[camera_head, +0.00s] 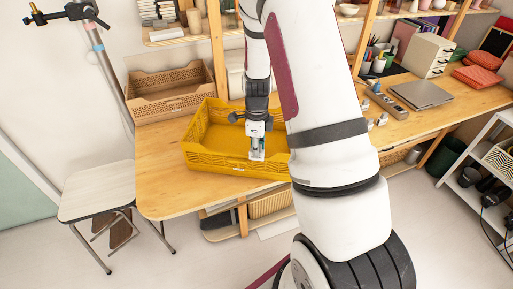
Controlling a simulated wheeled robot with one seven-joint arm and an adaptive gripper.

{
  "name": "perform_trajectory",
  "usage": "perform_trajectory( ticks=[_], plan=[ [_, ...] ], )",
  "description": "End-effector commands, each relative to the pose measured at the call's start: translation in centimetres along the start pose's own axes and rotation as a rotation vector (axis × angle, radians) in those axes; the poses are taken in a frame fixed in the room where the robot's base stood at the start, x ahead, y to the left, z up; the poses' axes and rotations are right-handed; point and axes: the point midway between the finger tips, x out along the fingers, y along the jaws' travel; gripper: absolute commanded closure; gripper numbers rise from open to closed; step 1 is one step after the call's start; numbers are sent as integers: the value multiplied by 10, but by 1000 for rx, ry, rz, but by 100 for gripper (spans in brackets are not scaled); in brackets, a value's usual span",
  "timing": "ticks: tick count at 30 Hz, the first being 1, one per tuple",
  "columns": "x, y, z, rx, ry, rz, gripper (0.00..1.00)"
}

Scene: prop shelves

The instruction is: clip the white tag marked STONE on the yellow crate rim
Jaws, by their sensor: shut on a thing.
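The yellow crate (213,159) stands on the wooden table, with its perforated front wall toward me. My gripper (257,147) points down at the crate's front rim, right of its middle. It is shut on a small pale piece (257,156), which I take to be the white tag. The marking STONE is too small to read. The tag overlaps the front rim in the picture, but I cannot tell whether it touches or sits around it. My arm hides the crate's right end.
A tan crate (160,102) stands behind on the left. The wooden table (160,178) is bare left of the yellow crate. A pale stool (97,190) stands at the left. A laptop-like grey slab (422,94) and a small drawer box (427,55) are on the right bench.

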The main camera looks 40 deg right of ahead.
Motion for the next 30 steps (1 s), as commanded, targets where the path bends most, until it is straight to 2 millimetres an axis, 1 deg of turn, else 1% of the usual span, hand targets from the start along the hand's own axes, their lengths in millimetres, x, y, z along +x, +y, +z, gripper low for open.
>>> perform_trajectory(
  ticks=[21, 30],
  plan=[
    [8, 0, 0, -1, 0, -1, 97],
    [8, 0, 0, -1, 0, -1, 97]
  ],
)
